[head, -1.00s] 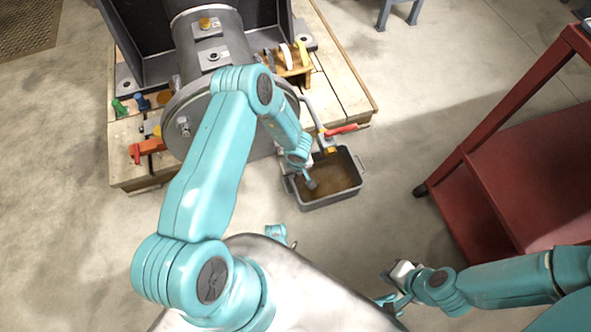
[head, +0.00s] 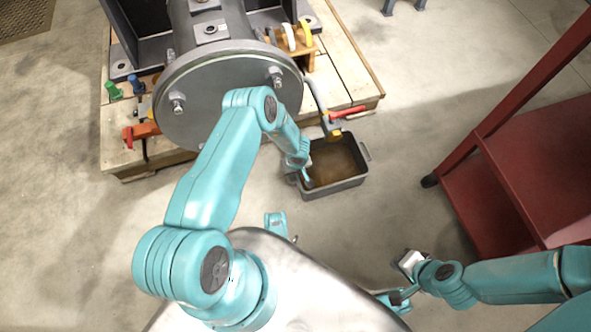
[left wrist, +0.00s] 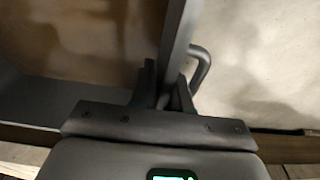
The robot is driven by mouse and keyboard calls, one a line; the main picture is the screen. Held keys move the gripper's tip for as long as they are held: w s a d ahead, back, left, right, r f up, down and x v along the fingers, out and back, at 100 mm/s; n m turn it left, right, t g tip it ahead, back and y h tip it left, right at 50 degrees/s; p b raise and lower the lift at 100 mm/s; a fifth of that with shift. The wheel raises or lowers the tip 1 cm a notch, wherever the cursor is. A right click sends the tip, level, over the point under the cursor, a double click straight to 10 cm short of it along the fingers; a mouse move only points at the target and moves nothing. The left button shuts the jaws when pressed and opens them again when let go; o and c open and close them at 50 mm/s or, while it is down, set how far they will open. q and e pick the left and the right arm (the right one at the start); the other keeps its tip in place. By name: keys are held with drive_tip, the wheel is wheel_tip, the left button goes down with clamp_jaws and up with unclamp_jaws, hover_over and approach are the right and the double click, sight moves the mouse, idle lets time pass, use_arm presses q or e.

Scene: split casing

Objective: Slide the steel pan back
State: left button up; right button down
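The steel pan (head: 361,181), a grey rectangular tray with brownish contents, sits on the floor by the front right corner of the wooden pallet. It has small loop handles on its ends. My left gripper (head: 306,179) is at the pan's left wall. In the left wrist view my left gripper (left wrist: 165,90) has its fingers on both sides of the pan's wall (left wrist: 176,35), close against it, with a loop handle (left wrist: 203,65) beside them. My right gripper (head: 400,280) is at the lower right, away from the pan; its finger gap is unclear.
The grey flanged casing (head: 225,105) stands on the pallet (head: 350,70) behind the pan. A red-handled valve (head: 347,113) hangs near the pan's back edge. A red trolley (head: 530,170) stands at right. The floor between pan and trolley is clear.

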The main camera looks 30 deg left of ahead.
use_arm(q)
clamp_jaws()
idle(1.4)
